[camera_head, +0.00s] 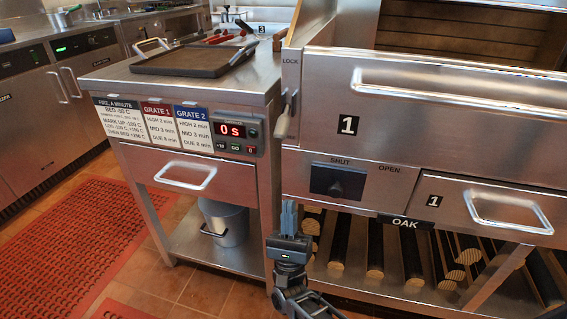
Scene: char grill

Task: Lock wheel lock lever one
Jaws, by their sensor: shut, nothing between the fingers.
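The wheel lock lever one (287,116) is a light metal handle hanging down on the left post of the grill, below the "LOCK" label (290,62) and left of the black "1" plate (348,125). My gripper (288,205) points upward at the lower middle of the view. Its fingers are together with nothing between them. It appears well below the lever in the picture and apart from it, in front of the grill's left leg area. Nothing hides the lever.
Logs (375,250) lie on the shelf below. A steel side table (262,88) with a griddle pan (195,60) and timer (236,132) stands at left. Red mats (75,240) cover the floor.

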